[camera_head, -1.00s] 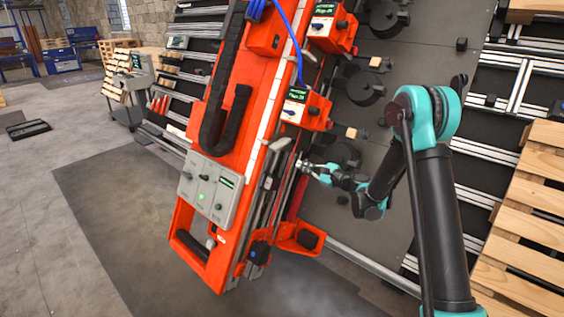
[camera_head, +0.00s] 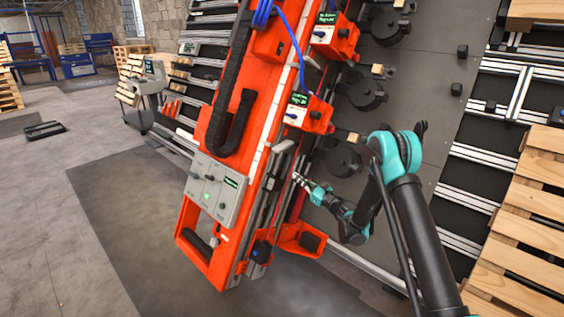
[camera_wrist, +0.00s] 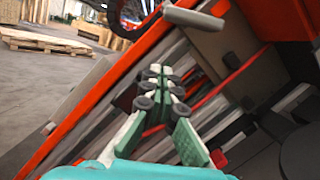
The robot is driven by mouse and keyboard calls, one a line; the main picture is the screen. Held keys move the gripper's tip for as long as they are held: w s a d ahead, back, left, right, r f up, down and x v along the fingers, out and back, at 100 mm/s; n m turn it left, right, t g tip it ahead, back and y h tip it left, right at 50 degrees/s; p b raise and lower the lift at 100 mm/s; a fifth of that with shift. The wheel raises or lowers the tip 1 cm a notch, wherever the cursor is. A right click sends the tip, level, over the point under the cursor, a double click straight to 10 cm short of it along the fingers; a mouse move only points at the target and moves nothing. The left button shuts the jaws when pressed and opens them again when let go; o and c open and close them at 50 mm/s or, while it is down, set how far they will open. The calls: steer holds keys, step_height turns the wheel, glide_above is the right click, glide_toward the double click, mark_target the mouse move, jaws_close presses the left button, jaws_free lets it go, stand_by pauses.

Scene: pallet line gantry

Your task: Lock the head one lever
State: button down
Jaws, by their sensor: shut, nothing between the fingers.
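Two orange head units with small displays are on the tilted orange gantry in the head view: an upper one (camera_head: 333,36) and a lower one (camera_head: 308,113). The display text is too small to tell which is head one. A small pale lever shows on the front of the lower unit. My gripper (camera_head: 298,178) is below the lower unit, beside the gantry's metal rails, apart from both units. In the wrist view its green fingers (camera_wrist: 158,74) are closed together and empty. A grey bar-like handle (camera_wrist: 194,18) shows beyond the fingertips; I cannot tell whether it is the lever.
A grey control box (camera_head: 216,188) with a green light is on the gantry's lower part. A blue cable (camera_head: 299,45) hangs by the upper unit. A dark panel with round black parts (camera_head: 366,92) is behind my arm. Wooden pallets (camera_head: 535,190) stand at right. Open floor lies left.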

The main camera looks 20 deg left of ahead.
mark_target(278, 151)
steer(key=w+a+r, duration=0.3)
steer(key=a+r, duration=0.3)
steer(key=a, duration=0.3)
steer(key=shift+r, duration=0.2)
steer(key=shift+s+a+r+m, duration=0.2)
steer(key=shift+r+m, duration=0.2)
steer(key=shift+m, duration=0.3)
steer(key=shift+s+r+m+t, duration=0.15)
steer(key=shift+r+m+t, duration=0.35)
steer(key=shift+m, duration=0.4)
step_height(278, 151, up, 3)
steer(key=m, duration=0.2)
steer(key=m+t+h, duration=0.1)
steer(key=m, duration=0.1)
steer(key=shift+s+a+f, duration=0.1)
steer(key=shift+s+f, duration=0.05)
steer(key=shift+f, duration=0.05)
steer(key=shift+r, duration=0.5)
steer(key=shift+r, duration=0.1)
